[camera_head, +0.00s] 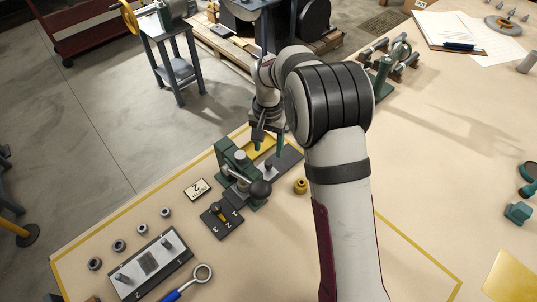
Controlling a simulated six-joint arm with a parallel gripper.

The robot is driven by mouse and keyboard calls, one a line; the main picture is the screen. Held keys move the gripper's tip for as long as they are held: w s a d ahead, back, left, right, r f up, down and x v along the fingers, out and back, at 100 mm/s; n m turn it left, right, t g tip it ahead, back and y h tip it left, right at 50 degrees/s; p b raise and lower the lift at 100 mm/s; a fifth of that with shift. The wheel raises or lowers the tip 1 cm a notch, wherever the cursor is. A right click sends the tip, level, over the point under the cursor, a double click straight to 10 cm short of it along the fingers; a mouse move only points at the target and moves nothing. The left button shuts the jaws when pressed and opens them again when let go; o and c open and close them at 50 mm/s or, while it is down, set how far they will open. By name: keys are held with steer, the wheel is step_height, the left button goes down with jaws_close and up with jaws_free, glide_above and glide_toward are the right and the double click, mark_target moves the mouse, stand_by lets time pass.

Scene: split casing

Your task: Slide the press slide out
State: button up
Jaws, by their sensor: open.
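My gripper (262,150) points down just right of the press, above or beside this plate. Its jaws are open. The view is too small to tell whether the fingers touch anything. My arm hides part of the area to the right.
A small dark block with numbered marks (221,221), a label card (198,189) and a yellow knob-like part (300,186) lie near the press. Several grey rings, a grey plate with pegs (150,264) and a blue-handled ring tool (188,283) lie at front left.

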mark_target(268, 163)
step_height(268, 163, down, 7)
steer(key=shift+r, duration=0.2)
steer(key=shift+c, duration=0.3)
jaws_close()
steer(key=shift+r, duration=0.1)
stand_by(0.9)
